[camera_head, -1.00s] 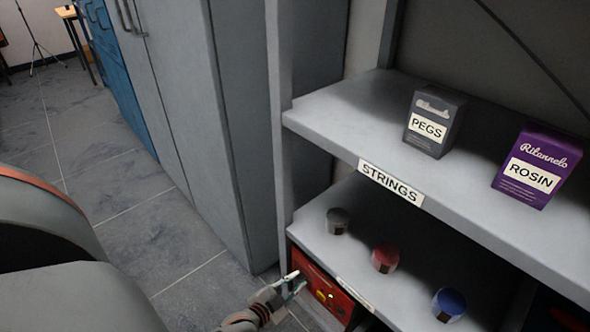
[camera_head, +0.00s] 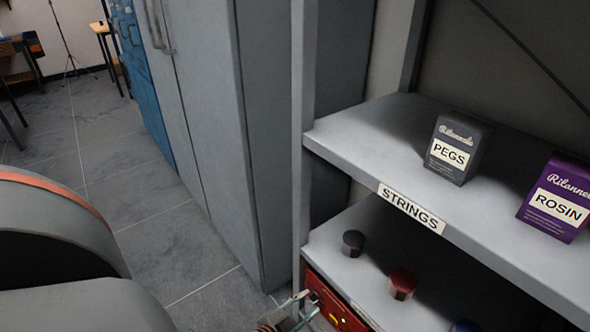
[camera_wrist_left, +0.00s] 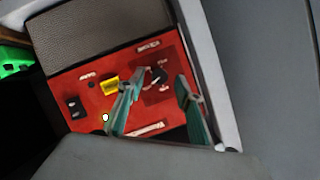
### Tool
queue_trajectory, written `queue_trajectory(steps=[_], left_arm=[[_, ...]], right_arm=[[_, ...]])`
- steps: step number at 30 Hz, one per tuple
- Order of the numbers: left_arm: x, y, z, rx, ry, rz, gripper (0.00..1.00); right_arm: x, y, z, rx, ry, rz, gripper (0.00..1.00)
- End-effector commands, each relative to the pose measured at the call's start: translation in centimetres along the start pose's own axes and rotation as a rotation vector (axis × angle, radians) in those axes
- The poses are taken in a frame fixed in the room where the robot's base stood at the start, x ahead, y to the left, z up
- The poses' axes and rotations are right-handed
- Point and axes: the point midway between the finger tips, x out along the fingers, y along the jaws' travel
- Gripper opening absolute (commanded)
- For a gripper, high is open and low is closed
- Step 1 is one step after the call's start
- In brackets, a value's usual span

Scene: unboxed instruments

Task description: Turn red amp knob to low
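The red amp (camera_head: 318,288) stands on the bottom level of the shelf unit, at the lower edge of the head view and partly cut off. My left gripper (camera_head: 308,304) is in front of the amp. In the wrist view its teal fingers (camera_wrist_left: 159,82) are apart, with the knob showing between their tips. Contact cannot be told. My right gripper is out of view.
Above the amp, a shelf holds a dark round tin (camera_head: 353,243) and a red one (camera_head: 403,284). The higher shelf (camera_head: 350,130) holds a PEGS box (camera_head: 455,150) and a ROSIN box (camera_head: 556,200). A grey cabinet (camera_head: 205,110) stands left of the shelf unit.

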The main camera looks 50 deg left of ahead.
Motion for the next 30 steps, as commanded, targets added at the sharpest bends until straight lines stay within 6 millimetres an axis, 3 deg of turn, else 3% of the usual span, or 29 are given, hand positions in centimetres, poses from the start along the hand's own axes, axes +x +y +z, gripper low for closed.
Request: queue_trajectory(steps=[16, 21, 30], left_arm=[[-9.7, 0.1, 0.1, 0.0, -0.002, 0.001, 0.35], [-10.9, 0.0, 0.0, 0.0, -0.001, 0.0, 0.35], [-11.1, 0.0, 0.0, 0.0, 0.0, 0.0, 0.35]], right_arm=[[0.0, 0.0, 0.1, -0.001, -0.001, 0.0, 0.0], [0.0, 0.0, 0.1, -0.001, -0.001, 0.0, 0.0], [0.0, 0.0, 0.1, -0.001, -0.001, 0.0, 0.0]])
